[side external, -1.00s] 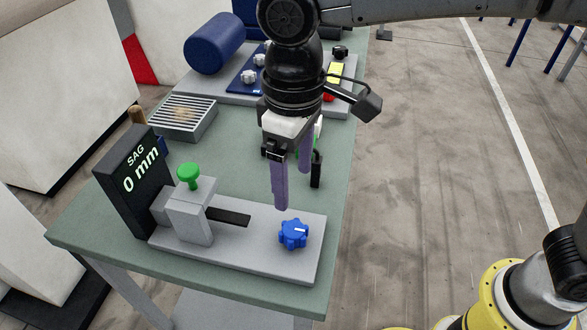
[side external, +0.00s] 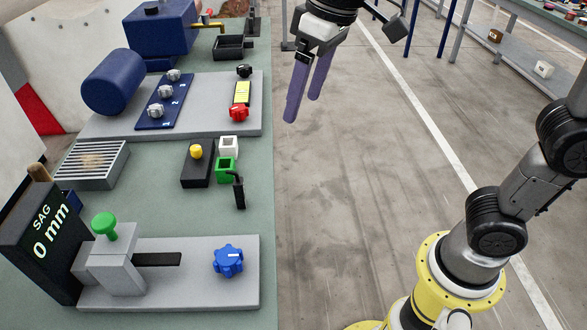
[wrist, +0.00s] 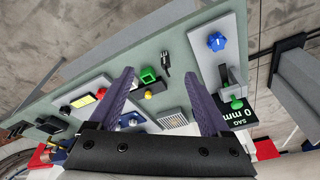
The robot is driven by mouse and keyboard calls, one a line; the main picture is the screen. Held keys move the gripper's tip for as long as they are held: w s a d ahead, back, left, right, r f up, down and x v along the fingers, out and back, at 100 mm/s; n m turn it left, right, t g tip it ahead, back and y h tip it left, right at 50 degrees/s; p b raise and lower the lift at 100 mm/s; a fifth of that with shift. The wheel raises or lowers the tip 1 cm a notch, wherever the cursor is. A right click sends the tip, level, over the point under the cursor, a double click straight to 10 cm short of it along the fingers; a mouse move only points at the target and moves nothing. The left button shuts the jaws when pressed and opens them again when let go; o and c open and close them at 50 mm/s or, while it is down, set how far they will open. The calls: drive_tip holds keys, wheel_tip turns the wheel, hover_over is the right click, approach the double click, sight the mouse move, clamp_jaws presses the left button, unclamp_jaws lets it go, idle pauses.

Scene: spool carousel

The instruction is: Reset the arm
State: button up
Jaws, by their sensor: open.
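My gripper (side external: 306,95) is open and empty, with two purple fingers. In the side external view it hangs in the air at the top middle, to the right of the green table (side external: 265,225) over the floor side. In the wrist view my gripper (wrist: 163,105) shows its fingers spread apart, with the table below. Nothing is between the fingertips in my grasp.
The table holds a sag fixture with a blue knob (side external: 228,261) and green knob (side external: 105,226), a green block (side external: 226,169), a white block (side external: 229,146), a metal grate box (side external: 92,165) and a panel with a red knob (side external: 238,112).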

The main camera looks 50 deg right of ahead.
drive_tip(key=s+d+f+m+t, duration=0.2)
drive_tip(key=s+d, duration=0.6)
drive_tip(key=d, duration=0.2)
drive_tip(key=s+d+f+t+h, duration=0.1)
drive_tip(key=s+d+f, duration=0.1)
drive_tip(key=s+f, duration=0.4)
drive_tip(key=shift+s+d+f, duration=0.15)
drive_tip(key=shift+d+f, duration=0.05)
drive_tip(key=shift+f, duration=0.6)
idle(0.4)
